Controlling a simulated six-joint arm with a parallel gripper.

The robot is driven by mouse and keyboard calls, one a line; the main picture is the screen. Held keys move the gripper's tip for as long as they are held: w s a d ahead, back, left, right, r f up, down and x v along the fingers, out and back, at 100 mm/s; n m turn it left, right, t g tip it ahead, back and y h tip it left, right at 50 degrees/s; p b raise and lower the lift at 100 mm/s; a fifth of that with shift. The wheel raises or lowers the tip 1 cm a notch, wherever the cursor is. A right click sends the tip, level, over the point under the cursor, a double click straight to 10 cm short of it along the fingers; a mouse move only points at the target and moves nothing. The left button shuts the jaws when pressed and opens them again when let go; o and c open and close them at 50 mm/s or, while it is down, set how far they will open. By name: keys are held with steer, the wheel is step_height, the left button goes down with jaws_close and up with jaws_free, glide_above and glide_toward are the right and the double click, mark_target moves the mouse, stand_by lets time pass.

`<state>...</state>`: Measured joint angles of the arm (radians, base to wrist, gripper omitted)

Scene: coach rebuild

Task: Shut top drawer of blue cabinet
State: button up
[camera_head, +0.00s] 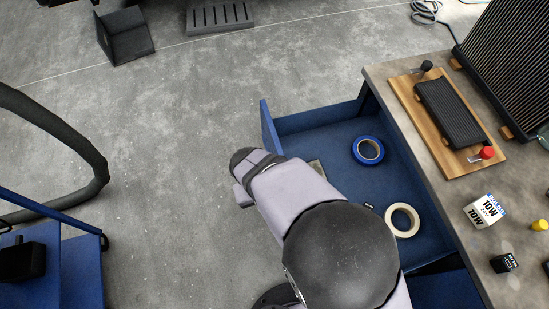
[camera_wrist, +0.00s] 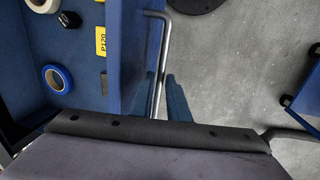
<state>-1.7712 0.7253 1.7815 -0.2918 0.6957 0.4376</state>
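The blue cabinet's drawer (camera_head: 345,130) stands pulled out in the head view, with its front panel (camera_head: 268,130) at the left. My arm crosses over it and hides part of the front and interior; my gripper is hidden there. In the wrist view, the drawer front (camera_wrist: 126,55) has a grey metal bar handle (camera_wrist: 158,60) on its outer side.
The drawer holds a blue tape roll (camera_head: 368,150), a cream tape roll (camera_head: 402,220) and a yellow P120 item (camera_wrist: 101,40). The cabinet top (camera_head: 440,130) bears a wooden board (camera_head: 408,90) and an oil box (camera_head: 484,211). The floor (camera_head: 190,110) left of the drawer is clear.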

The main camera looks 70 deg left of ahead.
jaws_close()
steer(key=shift+w, duration=0.1)
steer(key=w, duration=3.4)
steer(key=shift+p, duration=0.45)
steer(key=shift+w+r, duration=0.15)
steer(key=shift+w, duration=0.05)
steer(key=shift+o, duration=2.4)
jaws_free()
